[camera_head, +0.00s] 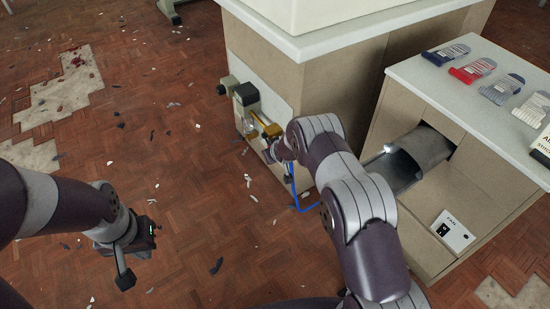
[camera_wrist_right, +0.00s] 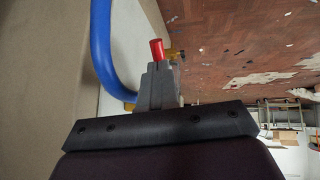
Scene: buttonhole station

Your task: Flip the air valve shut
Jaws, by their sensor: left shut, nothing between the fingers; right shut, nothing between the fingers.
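A yellow-brass fitting (camera_head: 268,128) sits on the pale panel of the cabinet's side in the head view; I cannot tell if it belongs to the air valve. In the right wrist view a red cylindrical piece (camera_wrist_right: 157,49), perhaps the valve's lever, stands just beyond the fingertips of my right gripper (camera_wrist_right: 157,70). That gripper is shut and empty; whether it touches the red piece is unclear. The valve body is mostly hidden behind the gripper. My left gripper (camera_head: 125,278) is shut and empty, low over the floor at the left, away from the cabinet.
A blue hose (camera_wrist_right: 104,55) curves close beside the right gripper; its lower part shows in the head view (camera_head: 294,188). A dark block (camera_head: 246,94) juts from the panel (camera_head: 283,108). A counter with folded socks (camera_head: 472,70) and a metal chute (camera_head: 425,148) stands right.

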